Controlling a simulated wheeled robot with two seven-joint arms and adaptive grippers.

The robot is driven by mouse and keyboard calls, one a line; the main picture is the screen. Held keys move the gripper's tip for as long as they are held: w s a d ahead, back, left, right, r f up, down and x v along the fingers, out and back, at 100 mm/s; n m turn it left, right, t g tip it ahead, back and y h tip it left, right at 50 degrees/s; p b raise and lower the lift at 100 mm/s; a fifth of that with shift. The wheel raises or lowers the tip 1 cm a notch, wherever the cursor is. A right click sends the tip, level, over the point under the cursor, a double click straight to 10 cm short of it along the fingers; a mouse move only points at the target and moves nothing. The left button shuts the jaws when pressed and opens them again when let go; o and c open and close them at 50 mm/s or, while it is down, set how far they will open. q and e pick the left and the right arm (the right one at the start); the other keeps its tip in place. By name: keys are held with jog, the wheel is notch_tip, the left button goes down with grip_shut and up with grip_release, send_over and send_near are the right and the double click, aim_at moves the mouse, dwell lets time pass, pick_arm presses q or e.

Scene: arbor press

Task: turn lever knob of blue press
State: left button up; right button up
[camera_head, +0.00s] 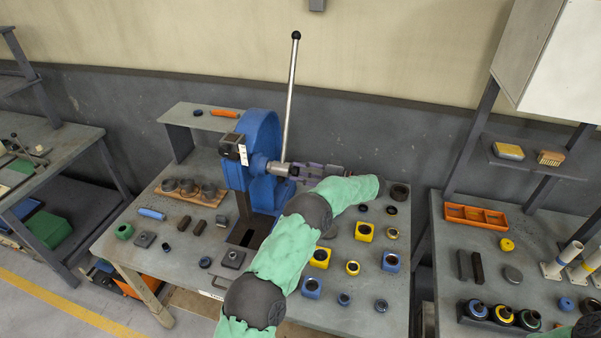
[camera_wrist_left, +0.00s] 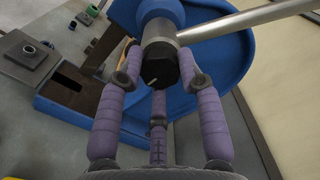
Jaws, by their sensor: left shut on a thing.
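The blue press (camera_head: 262,150) stands at the back of the middle table, its round blue body also filling the top of the left wrist view (camera_wrist_left: 215,60). A long silver lever (camera_head: 290,95) rises almost upright from its hub to a black ball end. The dark knob (camera_wrist_left: 163,68) sits at the end of the press shaft, where the lever joins the hub. My left gripper (camera_head: 300,170) is shut on this knob from the right, with purple fingers around it. In the head view the fingers mostly hide the knob. The black ball is free. My right gripper is out of view.
Blue and yellow blocks (camera_head: 364,231) and several rings lie on the table right of the press. A wooden holder (camera_head: 190,196) with dark cups stands left. A second table with an orange tray (camera_head: 475,217) is at right.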

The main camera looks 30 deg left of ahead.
pick_arm(q)
jog(key=shift+w+a+r, duration=0.1)
jog(key=shift+w+r, duration=0.05)
jog(key=shift+r, duration=0.15)
jog(key=o, duration=1.1)
jog(key=shift+w+f, duration=0.1)
jog(key=shift+o, duration=0.2)
notch_tip(320, 180, up, 10)
jog(key=shift+f, duration=0.2)
jog(key=shift+f, duration=0.1)
